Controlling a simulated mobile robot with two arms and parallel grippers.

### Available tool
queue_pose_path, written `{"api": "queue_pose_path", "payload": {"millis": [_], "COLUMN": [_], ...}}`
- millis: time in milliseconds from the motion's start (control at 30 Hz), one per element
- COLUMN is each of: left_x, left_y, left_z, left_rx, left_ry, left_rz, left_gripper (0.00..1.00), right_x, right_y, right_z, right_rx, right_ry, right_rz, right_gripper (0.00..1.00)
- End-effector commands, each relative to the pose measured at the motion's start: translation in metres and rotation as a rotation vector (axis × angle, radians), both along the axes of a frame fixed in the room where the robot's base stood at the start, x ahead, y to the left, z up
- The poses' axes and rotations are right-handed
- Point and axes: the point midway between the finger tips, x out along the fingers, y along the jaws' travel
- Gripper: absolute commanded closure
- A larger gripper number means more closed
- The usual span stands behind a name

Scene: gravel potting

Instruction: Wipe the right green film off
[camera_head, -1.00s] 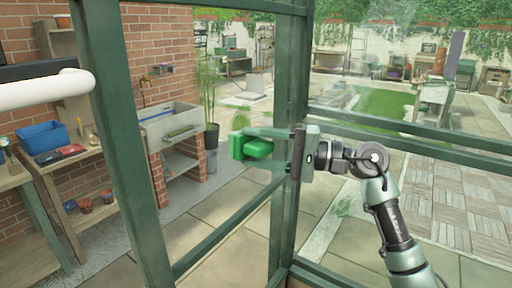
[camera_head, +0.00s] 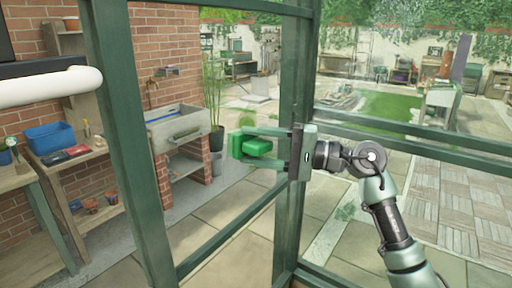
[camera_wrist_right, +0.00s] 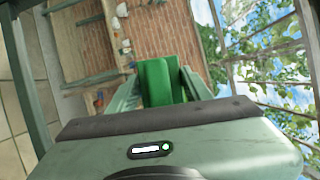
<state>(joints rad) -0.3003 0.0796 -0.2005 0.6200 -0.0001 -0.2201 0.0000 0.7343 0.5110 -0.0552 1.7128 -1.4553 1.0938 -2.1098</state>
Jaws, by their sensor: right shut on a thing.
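My right gripper (camera_head: 250,146) points left in the head view and is shut on a bright green block (camera_head: 259,149), which looks like a sponge or pad. The block also shows between the fingers in the right wrist view (camera_wrist_right: 156,82). A faint, see-through green patch (camera_head: 246,119) shows just above the block, in the opening between two green posts; it looks like film on glass. I cannot tell whether the block touches the glass. My left gripper is out of view.
A green middle post (camera_head: 290,90) stands right behind the gripper body. A slanted green post (camera_head: 125,140) is at left, and a lower rail (camera_head: 225,235) runs between them. Beyond are a stone sink (camera_head: 178,126), a plant (camera_head: 213,90) and a blue bin (camera_head: 50,138).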

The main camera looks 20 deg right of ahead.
Motion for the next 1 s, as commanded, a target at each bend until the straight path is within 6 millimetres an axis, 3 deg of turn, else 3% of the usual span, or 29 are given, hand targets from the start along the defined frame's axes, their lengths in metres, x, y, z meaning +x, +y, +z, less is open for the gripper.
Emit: {"api": "queue_pose_path", "payload": {"millis": [333, 1000], "left_x": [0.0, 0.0], "left_y": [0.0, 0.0], "left_z": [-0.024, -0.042], "left_rx": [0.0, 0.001], "left_ry": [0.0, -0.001], "left_rz": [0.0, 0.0], "left_gripper": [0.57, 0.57], "right_x": [0.016, 0.043], "right_y": [-0.023, -0.055], "right_z": [-0.002, 0.0], "right_rx": [0.0, 0.001], "right_ry": [-0.001, 0.0], "right_rz": [-0.002, -0.001], "right_gripper": [0.91, 0.91]}}
